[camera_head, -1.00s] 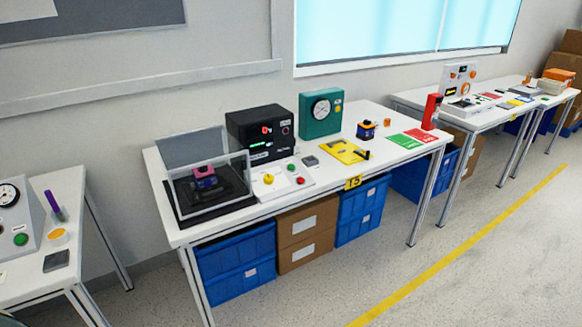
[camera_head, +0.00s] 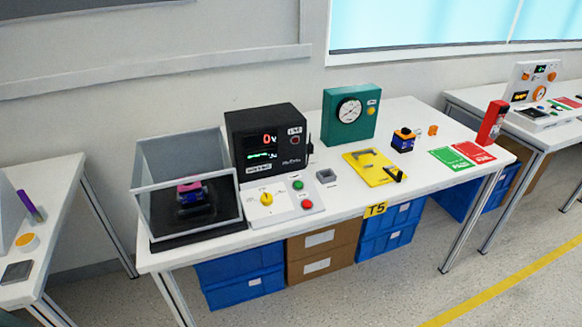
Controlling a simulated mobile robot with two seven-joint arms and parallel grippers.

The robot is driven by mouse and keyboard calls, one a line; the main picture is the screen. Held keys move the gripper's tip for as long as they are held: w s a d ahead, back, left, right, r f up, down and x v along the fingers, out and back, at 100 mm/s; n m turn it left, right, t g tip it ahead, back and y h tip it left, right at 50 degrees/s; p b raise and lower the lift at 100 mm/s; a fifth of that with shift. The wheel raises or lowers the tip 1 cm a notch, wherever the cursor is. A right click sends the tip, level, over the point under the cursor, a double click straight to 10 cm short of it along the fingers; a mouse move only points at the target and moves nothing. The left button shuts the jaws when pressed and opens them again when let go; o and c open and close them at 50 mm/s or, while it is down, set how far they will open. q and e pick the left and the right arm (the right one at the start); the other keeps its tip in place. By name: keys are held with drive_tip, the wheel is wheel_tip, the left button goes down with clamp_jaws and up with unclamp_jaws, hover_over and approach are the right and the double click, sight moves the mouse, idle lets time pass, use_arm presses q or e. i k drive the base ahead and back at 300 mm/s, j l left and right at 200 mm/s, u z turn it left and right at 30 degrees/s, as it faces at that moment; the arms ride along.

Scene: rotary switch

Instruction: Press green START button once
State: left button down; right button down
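The green START button (camera_head: 298,185) is a small round button on a white control panel (camera_head: 283,209) on the middle table. A red button (camera_head: 307,204) sits just below it, and a yellow rotary knob (camera_head: 266,199) is to its left. Behind the panel stands a black meter box (camera_head: 268,143) with a red "0V" display and a green readout. Neither of my grippers shows in the head view.
A clear-walled box (camera_head: 188,188) with a pink and dark device stands left of the panel. A small grey block (camera_head: 326,176), a yellow plate (camera_head: 374,168) and a teal gauge box (camera_head: 350,115) are to the right. Blue bins (camera_head: 241,273) are under the table (camera_head: 420,123).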

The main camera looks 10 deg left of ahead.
sight(298, 184)
drive_tip(key=i+l+u, duration=0.3)
drive_tip(key=i+l, duration=0.15)
drive_tip(key=i+l+u, duration=0.35)
drive_tip(key=i+l, duration=0.2)
